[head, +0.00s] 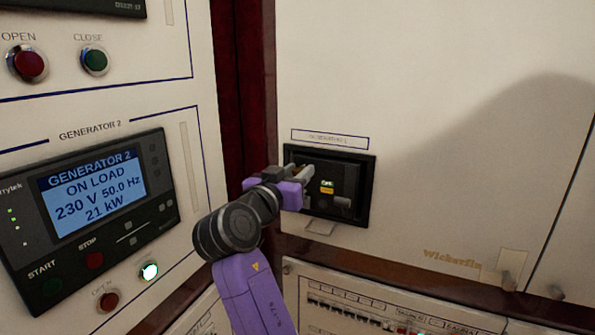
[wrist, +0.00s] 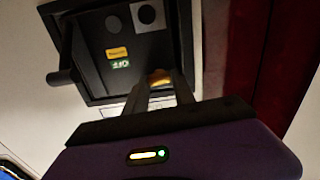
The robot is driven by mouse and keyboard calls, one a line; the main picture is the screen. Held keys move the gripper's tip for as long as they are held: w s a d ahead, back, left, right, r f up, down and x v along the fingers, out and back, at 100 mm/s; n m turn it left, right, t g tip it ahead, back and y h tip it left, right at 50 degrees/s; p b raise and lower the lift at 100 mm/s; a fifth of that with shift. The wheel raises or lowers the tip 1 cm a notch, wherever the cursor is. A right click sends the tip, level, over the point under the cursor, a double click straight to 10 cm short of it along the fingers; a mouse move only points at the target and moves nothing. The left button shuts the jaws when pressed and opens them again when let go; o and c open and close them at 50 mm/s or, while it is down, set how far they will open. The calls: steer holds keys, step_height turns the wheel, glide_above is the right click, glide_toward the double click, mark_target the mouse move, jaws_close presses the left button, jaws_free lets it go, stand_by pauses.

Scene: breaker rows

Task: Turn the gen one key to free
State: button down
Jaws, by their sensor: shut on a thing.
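The breaker unit (head: 362,172) is a black framed recess in the cream panel, under a small label plate (head: 333,139) that is too blurred to read surely. It also shows upside down in the wrist view (wrist: 95,35). My gripper (head: 304,173) reaches in from the left to the upper left of the unit's face. In the wrist view my gripper (wrist: 161,86) is shut on a small orange-yellow piece, seemingly the key (wrist: 159,76). The fingers hide most of it, so I cannot tell which way it is turned. A green tag (wrist: 121,64) and a yellow tag (wrist: 117,53) show on the face.
A black handle (wrist: 62,76) juts from the unit. At left stands the Generator 2 panel with its display (head: 92,190) reading on load, and red and green buttons. A dark red post (head: 243,90) separates the panels. A lower breaker row (head: 350,308) lies below.

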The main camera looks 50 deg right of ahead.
steer(key=n+p, duration=0.1)
steer(key=n, duration=0.1)
steer(key=n+p, duration=0.1)
steer(key=p, duration=0.1)
steer(key=shift+r+n, duration=0.2)
steer(key=shift+n, duration=0.2)
steer(key=n+p, duration=0.5)
steer(key=shift+w+a+n, duration=0.1)
steer(key=shift+n, duration=0.2)
steer(key=n+p, duration=0.4)
steer(key=shift+f+p, duration=0.15)
steer(key=shift+p, duration=0.2)
steer(key=shift+w+f+n+p, duration=0.1)
steer(key=shift+f+n+p, duration=0.05)
steer(key=shift+n+p, duration=0.75)
steer(key=shift+f+n+p, duration=0.1)
steer(key=shift+n+p, duration=0.55)
steer(key=shift+n, duration=0.35)
steer(key=shift+f, duration=0.1)
steer(key=c, duration=1)
jaws_free()
steer(key=shift+c, duration=0.2)
steer(key=shift+a, duration=0.1)
